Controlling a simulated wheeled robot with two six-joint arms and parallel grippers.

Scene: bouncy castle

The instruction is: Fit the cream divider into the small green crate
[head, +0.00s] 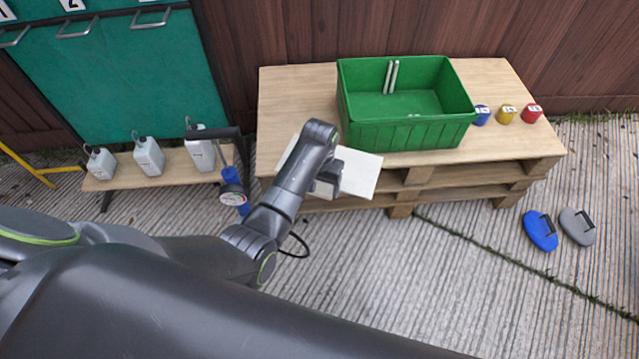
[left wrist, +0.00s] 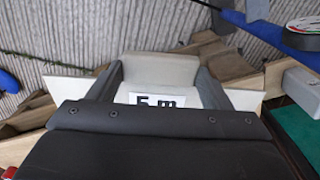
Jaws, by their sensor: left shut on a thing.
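The small green crate (head: 412,136) stands open on the wooden pallet table, with two pale upright strips on its inner back wall. The cream divider (head: 362,174) is a flat pale panel at the table's front left, left of and in front of the crate. My left gripper (head: 328,180) is shut on it, and my arm hides part of it. In the left wrist view both fingers close on a pale block labelled "5 m" (left wrist: 160,98), and the divider (left wrist: 66,86) sticks out on both sides. The divider is outside the crate. My right gripper is not in view.
The pallet table (head: 285,95) has bare room left of the crate. Blue, yellow (head: 505,114) and red pots stand right of it. White bottles (head: 148,157) stand on a low bench at left, beside a blue pump with a gauge (head: 231,198). Two discs (head: 541,231) lie on the ground.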

